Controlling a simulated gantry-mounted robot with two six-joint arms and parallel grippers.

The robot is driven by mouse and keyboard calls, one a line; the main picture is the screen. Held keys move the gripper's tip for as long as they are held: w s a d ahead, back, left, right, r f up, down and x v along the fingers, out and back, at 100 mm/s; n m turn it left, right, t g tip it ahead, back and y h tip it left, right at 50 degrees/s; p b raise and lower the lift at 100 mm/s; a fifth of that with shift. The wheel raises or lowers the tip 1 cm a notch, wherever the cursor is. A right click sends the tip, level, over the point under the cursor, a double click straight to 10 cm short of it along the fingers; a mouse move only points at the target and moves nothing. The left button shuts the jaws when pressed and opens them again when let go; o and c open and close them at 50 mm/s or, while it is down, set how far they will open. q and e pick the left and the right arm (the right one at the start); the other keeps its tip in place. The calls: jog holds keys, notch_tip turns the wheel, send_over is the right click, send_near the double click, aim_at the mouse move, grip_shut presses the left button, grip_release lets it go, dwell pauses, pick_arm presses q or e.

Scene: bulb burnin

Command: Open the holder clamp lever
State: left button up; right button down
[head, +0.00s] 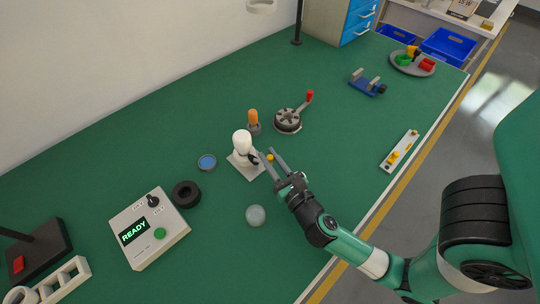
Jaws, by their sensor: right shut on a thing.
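The bulb holder has a pale square base (240,172) on the green bench, near the middle of the head view. A white bulb (242,139) stands upright in it. The clamp lever's small yellow knob (270,157) shows at the right side of the holder. My right gripper (268,154) reaches in from the lower right, with its two fingers on either side of the knob and shut on the lever. The lower part of the holder beside the fingers is partly hidden. My left gripper is not in view.
A control box (150,228) reading READY, a black ring (186,194) and a blue-topped disc (207,162) lie left of the holder. A frosted globe (256,215) lies in front. An orange-topped part (253,120) and a round fixture with a red handle (288,120) stand behind.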

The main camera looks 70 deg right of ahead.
jog(key=n+t+y+p, duration=0.1)
jog(key=y+p, duration=0.1)
jog(key=p, duration=0.2)
jog(key=d+n+t+y+p, duration=0.1)
jog(key=p, duration=0.3)
jog(key=d+r+n+t+y+p, duration=0.1)
jog(key=n+y+p, duration=0.1)
jog(key=p, duration=0.2)
jog(key=shift+w+y, duration=0.15)
jog(key=shift+y, duration=0.15)
jog(key=shift+f+n+t+y+p, duration=0.2)
jog(key=shift+n+t+y+p, duration=0.1)
jog(key=shift+n+y, duration=0.15)
jog(key=shift+w+d+f+n+y, duration=0.15)
jog(key=shift+n+y, duration=0.1)
jog(key=shift+y, duration=0.2)
jog(key=shift+w+f+n+t+y, duration=0.1)
jog(key=shift+f+n+t+y, duration=0.15)
jog(key=shift+n+y, duration=0.4)
jog(key=shift+d+y+b, duration=0.1)
jog(key=shift+y+b, duration=0.25)
jog(key=shift+y, duration=0.3)
jog(key=shift+w+r+n, duration=0.1)
jog(key=shift+n, duration=0.15)
jog(key=c, duration=0.7)
grip_release()
